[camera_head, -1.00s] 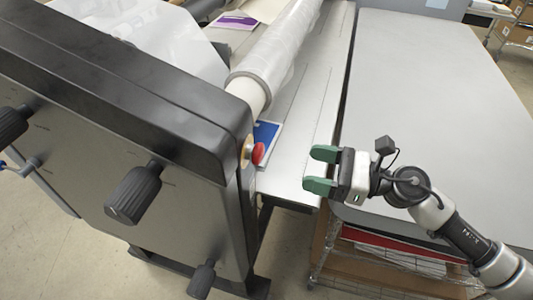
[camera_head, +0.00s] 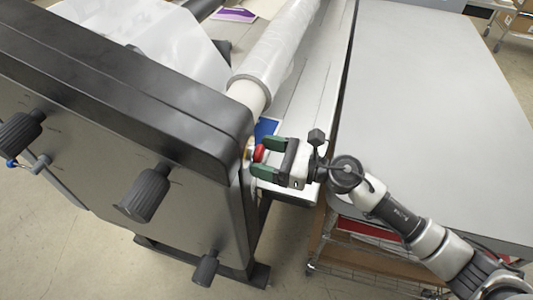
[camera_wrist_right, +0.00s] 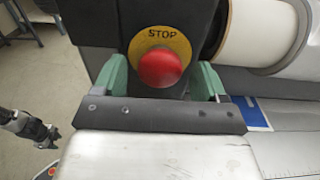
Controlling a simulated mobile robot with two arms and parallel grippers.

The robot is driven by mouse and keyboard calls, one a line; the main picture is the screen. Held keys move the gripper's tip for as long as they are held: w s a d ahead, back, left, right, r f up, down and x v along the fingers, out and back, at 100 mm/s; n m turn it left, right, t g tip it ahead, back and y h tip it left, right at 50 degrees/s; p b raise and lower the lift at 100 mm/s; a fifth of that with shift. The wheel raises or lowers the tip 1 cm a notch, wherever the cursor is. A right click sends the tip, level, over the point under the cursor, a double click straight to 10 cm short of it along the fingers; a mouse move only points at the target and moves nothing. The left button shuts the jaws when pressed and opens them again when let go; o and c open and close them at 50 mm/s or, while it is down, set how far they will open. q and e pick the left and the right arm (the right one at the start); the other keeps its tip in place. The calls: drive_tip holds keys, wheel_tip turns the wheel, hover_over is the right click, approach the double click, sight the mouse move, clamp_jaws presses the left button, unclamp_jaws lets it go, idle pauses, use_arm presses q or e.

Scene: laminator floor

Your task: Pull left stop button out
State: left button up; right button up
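The red stop button (camera_head: 259,153) sits on the right end face of the black laminator side housing. In the right wrist view the button (camera_wrist_right: 160,68) stands on a round yellow plate (camera_wrist_right: 178,41) marked STOP. My right gripper (camera_head: 262,157) points left at it, with its green fingers on either side of the button. In the wrist view the fingers (camera_wrist_right: 160,75) are apart, with a gap to the button on both sides. No contact between fingers and button shows.
The laminator housing (camera_head: 110,100) carries black knobs (camera_head: 146,192) on its front face. A film-wrapped roller (camera_head: 275,50) runs back behind the button. A grey table (camera_head: 440,110) fills the right side. A blue-and-white sheet (camera_head: 266,129) lies just behind the gripper.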

drive_tip(key=c, duration=1.2)
drive_tip(key=shift+s+d+f+b, duration=0.15)
drive_tip(key=shift+d+f+b, duration=0.05)
drive_tip(key=shift+d+b, duration=0.4)
drive_tip(key=shift+r, duration=0.15)
drive_tip(key=o, duration=1)
drive_tip(key=shift+o, duration=1.3)
drive_tip(key=shift+s+d, duration=0.1)
drive_tip(key=shift+d, duration=0.05)
drive_tip(key=b+v, duration=0.5)
drive_tip(key=v, duration=0.5)
drive_tip(key=shift+d+b, duration=0.3)
drive_tip(key=shift+d, duration=0.1)
